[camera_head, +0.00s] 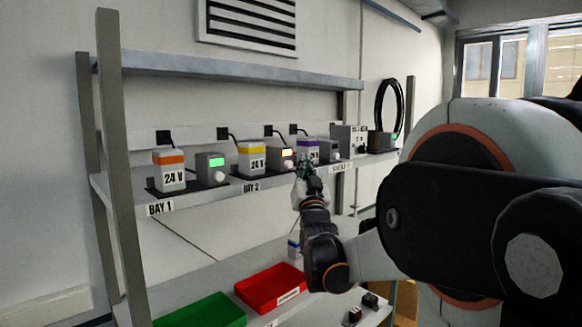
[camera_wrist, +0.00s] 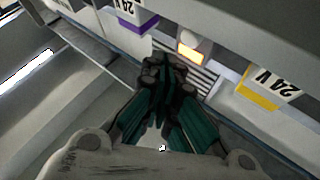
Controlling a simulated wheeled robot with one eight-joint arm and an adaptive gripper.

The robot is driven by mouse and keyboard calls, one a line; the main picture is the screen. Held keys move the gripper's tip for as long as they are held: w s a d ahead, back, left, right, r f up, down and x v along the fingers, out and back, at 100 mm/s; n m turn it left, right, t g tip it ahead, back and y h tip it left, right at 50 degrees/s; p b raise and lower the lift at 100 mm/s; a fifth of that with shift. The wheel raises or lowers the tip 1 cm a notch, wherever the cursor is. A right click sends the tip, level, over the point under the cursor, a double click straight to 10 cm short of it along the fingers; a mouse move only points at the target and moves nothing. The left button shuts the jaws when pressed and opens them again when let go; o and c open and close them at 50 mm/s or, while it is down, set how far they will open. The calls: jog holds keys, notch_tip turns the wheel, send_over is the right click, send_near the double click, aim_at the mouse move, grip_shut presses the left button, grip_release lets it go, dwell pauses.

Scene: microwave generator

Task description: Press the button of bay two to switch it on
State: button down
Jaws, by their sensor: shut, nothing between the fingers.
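In the head view, bay two's yellow-banded 24 V block (camera_head: 251,160) stands on the shelf above the BAY 2 label. To its right is a small grey unit (camera_head: 287,155) with a lit orange display. In the wrist view that unit's orange display (camera_wrist: 190,52) glows just beyond my fingertips, with a pale round knob, seemingly its button (camera_wrist: 193,36), beside it. My gripper (camera_head: 304,168) is shut and empty at the shelf front, right of the unit. In the wrist view my fingertips (camera_wrist: 165,75) are close to the unit; contact cannot be told.
Bay 1 has an orange-banded block (camera_head: 168,170) and a unit with a green display (camera_head: 212,170). A purple-banded block (camera_head: 308,151) stands right of bay two, near my gripper. Red (camera_head: 270,288) and green (camera_head: 203,312) trays lie on the lower shelf.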

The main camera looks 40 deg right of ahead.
jog(key=s, duration=0.4)
jog(key=shift+s+d, duration=0.15)
jog(key=shift+s, duration=0.05)
dwell(3.5)
